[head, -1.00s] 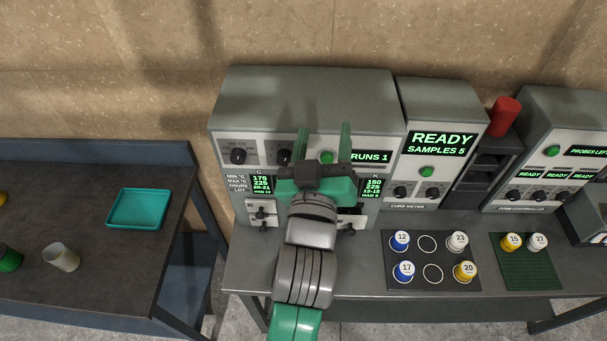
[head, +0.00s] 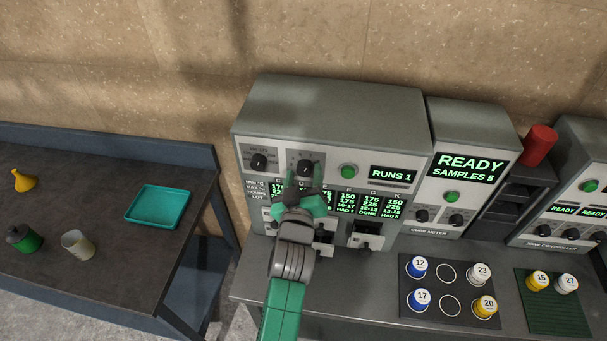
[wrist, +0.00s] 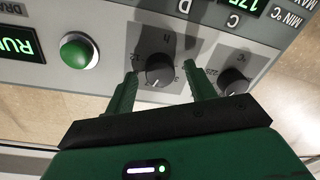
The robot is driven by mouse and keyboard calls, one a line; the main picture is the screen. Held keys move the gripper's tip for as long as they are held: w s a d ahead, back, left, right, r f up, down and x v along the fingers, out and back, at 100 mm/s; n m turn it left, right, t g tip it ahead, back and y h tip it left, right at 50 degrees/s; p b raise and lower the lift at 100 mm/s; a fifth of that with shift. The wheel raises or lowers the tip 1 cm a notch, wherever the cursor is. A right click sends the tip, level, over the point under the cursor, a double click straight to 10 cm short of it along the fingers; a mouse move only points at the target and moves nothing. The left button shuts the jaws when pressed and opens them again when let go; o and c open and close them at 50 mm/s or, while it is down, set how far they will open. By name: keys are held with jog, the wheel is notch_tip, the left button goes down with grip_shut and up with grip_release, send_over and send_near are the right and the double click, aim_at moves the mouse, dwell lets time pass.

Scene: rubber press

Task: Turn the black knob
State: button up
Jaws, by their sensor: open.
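Two black knobs sit on the upper panel of the press cabinet (head: 335,112). The left knob (head: 259,161) is clear of my gripper. The right knob (head: 305,168) is just beyond my gripper (head: 305,186), which points at the panel. In the wrist view, upside down, this knob (wrist: 159,70) lies between the two green fingers of my open gripper (wrist: 160,84). I cannot tell whether the fingers touch it. The other knob (wrist: 233,81) shows outside the fingers, to the right.
A green button (head: 348,171) and a "RUNS 1" display (head: 393,175) are right of the knobs. Displays and drawers lie below. A cure meter (head: 470,150) stands beside the press. Numbered cups stand on a dark mat (head: 433,273). A teal tray (head: 158,207) is on the left table.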

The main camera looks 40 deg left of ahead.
jog(key=shift+c, duration=0.2)
jog(key=c, duration=0.9)
jog(key=shift+c, duration=0.2)
jog(key=m, duration=0.3)
jog(key=shift+m, duration=0.3)
jog(key=shift+a+m, duration=0.1)
jog(key=shift+m, duration=2.2)
